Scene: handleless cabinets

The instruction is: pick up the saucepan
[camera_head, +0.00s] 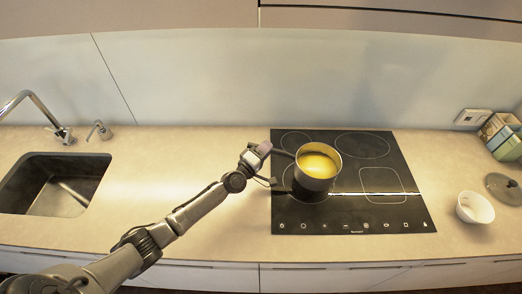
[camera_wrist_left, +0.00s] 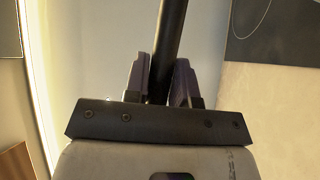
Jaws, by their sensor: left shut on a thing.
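The saucepan (camera_head: 318,168) is metallic, with a yellow inside, and is upright over the left half of the black cooktop (camera_head: 390,215). A dark patch shows just below it; I cannot tell for certain whether its base touches the glass. Its dark handle points left to my left gripper (camera_head: 272,164), which is shut on it. In the left wrist view the handle (camera_wrist_left: 172,28) runs up from between the two fingers of the left gripper (camera_wrist_left: 161,82). My right gripper is in neither view.
A white bowl (camera_head: 475,208) and a round grey lid (camera_head: 503,187) lie right of the cooktop. A box of upright items (camera_head: 500,135) stands behind them. A sink (camera_head: 50,185) with a faucet (camera_head: 45,110) is at the left. The counter between sink and cooktop is clear.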

